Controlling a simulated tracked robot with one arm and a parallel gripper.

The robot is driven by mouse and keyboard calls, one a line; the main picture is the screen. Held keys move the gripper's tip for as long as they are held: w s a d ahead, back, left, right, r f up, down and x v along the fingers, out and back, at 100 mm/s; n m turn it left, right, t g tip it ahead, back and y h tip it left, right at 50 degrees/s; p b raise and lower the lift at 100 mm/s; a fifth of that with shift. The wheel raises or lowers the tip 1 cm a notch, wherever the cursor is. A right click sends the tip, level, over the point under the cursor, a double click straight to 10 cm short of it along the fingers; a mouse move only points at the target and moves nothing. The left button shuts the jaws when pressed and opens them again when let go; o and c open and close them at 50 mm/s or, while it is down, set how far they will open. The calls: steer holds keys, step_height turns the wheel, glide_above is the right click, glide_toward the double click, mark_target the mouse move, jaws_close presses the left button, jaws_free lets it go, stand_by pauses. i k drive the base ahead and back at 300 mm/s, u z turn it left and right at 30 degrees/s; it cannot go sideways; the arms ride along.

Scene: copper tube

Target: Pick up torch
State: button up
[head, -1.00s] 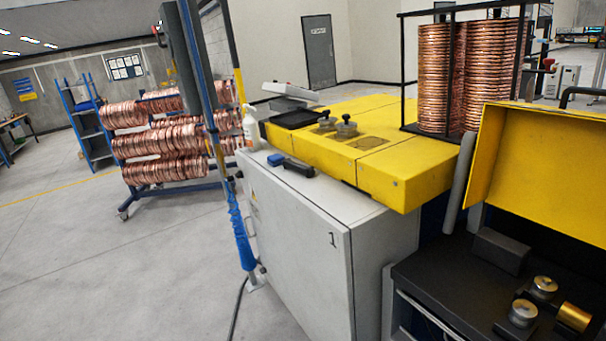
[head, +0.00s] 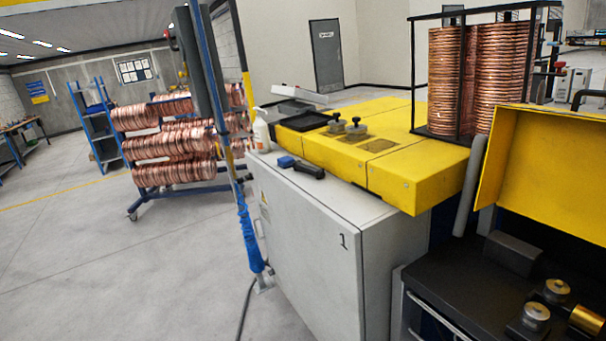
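A small dark elongated object (head: 309,170) lies on the top of the grey cabinet (head: 310,245), in front of the yellow machine cover. It may be the torch, but it is too small to tell. A small blue object (head: 285,161) lies just left of it, close or touching. My gripper is not in view.
A white bottle (head: 261,131) stands on the cabinet's left end. The yellow cover (head: 395,150) carries black knobs and a black tray (head: 304,121). Copper coils (head: 453,80) stand behind in a black frame. A blue-wrapped post (head: 245,225) rises left of the cabinet. Open floor (head: 90,260) lies left.

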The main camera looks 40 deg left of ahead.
mark_target(297, 165)
steer(key=z, duration=0.05)
steer(key=k, duration=0.5)
steer(key=u, duration=0.65)
steer(key=i, duration=1.3)
steer(key=u, duration=0.9)
steer(key=i, duration=2)
steer(key=z, duration=0.15)
